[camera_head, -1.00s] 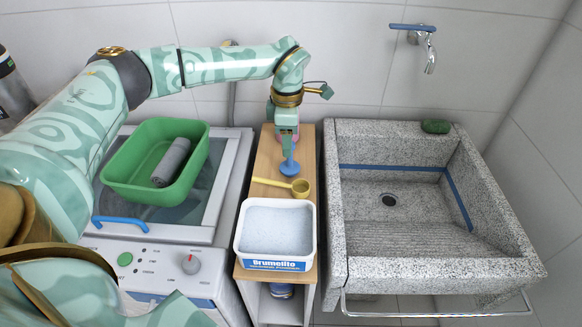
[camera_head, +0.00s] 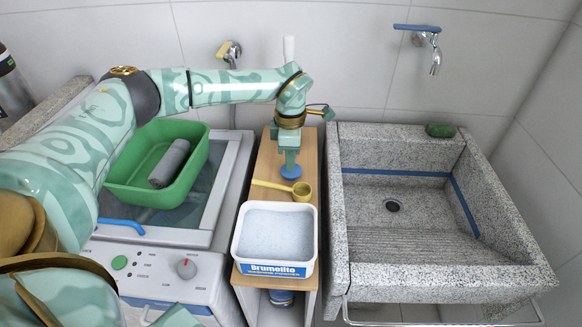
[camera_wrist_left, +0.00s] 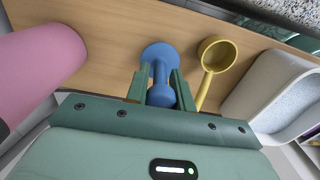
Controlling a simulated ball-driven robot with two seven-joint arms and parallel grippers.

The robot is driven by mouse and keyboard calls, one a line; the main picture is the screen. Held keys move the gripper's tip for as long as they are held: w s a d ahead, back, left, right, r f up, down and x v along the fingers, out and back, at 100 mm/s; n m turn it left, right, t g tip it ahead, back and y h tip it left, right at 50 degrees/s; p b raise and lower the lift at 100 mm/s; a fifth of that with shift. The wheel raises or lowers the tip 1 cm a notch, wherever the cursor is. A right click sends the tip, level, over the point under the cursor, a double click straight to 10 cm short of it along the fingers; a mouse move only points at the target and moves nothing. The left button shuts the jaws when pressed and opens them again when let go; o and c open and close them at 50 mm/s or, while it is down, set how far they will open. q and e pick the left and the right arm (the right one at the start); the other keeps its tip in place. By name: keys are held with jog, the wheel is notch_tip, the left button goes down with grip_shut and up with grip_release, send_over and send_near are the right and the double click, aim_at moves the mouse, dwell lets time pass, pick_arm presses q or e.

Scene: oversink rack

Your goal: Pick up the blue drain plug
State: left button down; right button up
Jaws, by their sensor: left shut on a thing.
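The blue drain plug (camera_head: 291,172) stands on the wooden shelf top (camera_head: 268,163), behind the yellow scoop. In the left wrist view the plug (camera_wrist_left: 158,53) shows its round disc and a stem ending in a knob. My left gripper (camera_head: 290,158) points down over it. In the left wrist view its two fingers (camera_wrist_left: 160,88) are shut on the stem, one on each side. I cannot tell any gap between the disc and the wood.
A pink cylinder (camera_wrist_left: 38,68) stands on the other side. A green basin (camera_head: 120,190) is left; the stone sink (camera_head: 345,230) is right.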

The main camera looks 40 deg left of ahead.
pick_arm(q)
jog(key=shift+r, duration=0.1)
pick_arm(e)
jog(key=shift+d, duration=0.1)
pick_arm(q)
jog(key=shift+r, duration=0.25)
notch_tip(320, 180, up, 2)
jog(key=shift+w+r+p, duration=0.1)
jog(key=shift+r+p, duration=0.1)
jog(key=shift+p, duration=0.5)
jog(key=s+d+r+p, duration=0.4)
jog(key=s+d+r, duration=0.4)
jog(key=d+r, duration=0.2)
jog(key=shift+s+d, duration=0.3)
jog(key=shift+d, duration=0.3)
pick_arm(e)
jog(key=shift+t, duration=0.3)
jog(key=r, duration=0.2)
jog(key=w+r, duration=0.1)
jog(key=r, duration=0.2)
jog(key=shift+w+r, duration=0.35)
jog(key=shift+w, duration=0.05)
